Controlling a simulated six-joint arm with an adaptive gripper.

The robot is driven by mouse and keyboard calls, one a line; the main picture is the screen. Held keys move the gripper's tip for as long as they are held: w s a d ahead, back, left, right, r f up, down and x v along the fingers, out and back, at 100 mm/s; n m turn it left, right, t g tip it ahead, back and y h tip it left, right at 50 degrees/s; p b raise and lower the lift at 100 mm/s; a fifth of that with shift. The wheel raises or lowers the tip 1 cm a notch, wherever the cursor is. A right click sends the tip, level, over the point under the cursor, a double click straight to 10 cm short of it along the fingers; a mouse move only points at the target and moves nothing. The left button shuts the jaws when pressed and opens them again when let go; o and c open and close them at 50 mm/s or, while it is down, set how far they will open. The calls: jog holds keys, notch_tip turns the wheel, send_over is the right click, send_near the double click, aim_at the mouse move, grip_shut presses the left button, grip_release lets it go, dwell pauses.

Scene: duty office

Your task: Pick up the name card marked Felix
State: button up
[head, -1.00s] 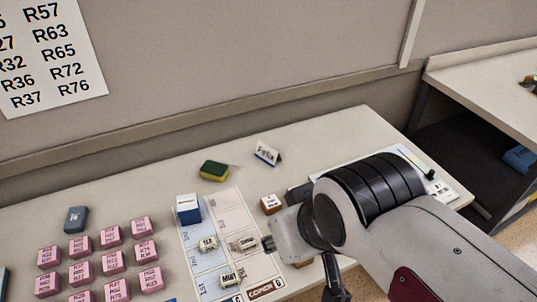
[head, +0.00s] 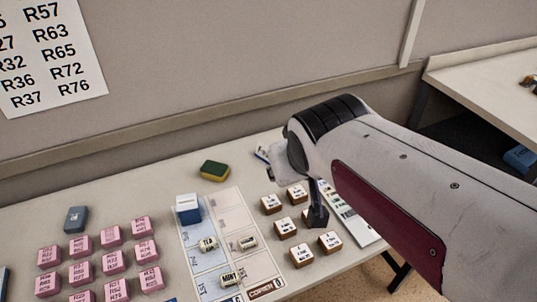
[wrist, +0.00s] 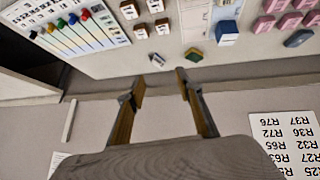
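The small white tent-shaped name card (head: 262,152) stands near the back of the desk, partly hidden behind the end of my arm in the head view. The earlier head frame shows a name like Felix on it; it cannot be read now. In the wrist view, the card (wrist: 157,59) looks small and lies a little beyond the fingertips. My gripper (wrist: 160,77) is open, its two fingers apart with nothing between them. It is not touching the card.
A green and yellow sponge (head: 214,171) lies left of the card. Several wooden blocks with white tops (head: 285,228) stand in front of it. A sorting sheet (head: 230,205) holds small labelled pieces and a blue-white box (head: 188,208). A wall panel (head: 230,80) rises behind the desk.

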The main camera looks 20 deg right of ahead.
jog(key=w+d+f+n+t, duration=0.15)
jog(key=w+d, duration=0.25)
jog(key=w, duration=0.5)
jog(key=w+d+f+t, duration=0.1)
jog(key=w+d+f, duration=0.1)
jog(key=w+d, duration=0.45)
jog(key=w+d+f+n+t, duration=0.1)
jog(key=w+d+f+t, duration=0.15)
jog(key=w, duration=0.85)
jog(key=w+f+y, duration=0.1)
jog(key=f+y, duration=0.1)
jog(key=f, duration=0.4)
jog(key=w+d+f+n+y, duration=0.1)
jog(key=w+f+y, duration=0.1)
jog(key=f, duration=0.4)
jog(key=w+d+f+n+y, duration=0.1)
jog(key=f+y, duration=0.1)
jog(key=f, duration=0.4)
jog(key=shift+w+d+f+n+y, duration=0.15)
jog(key=shift+w+n+y, duration=0.1)
jog(key=shift+y, duration=0.15)
jog(key=shift+s+f+y, duration=0.3)
jog(key=shift+f+y, duration=0.1)
jog(key=shift+f, duration=0.35)
jog(key=shift+w+a, duration=0.1)
jog(key=shift+a, duration=0.1)
jog(key=shift+x, duration=1.15)
jog(key=shift+w, duration=0.15)
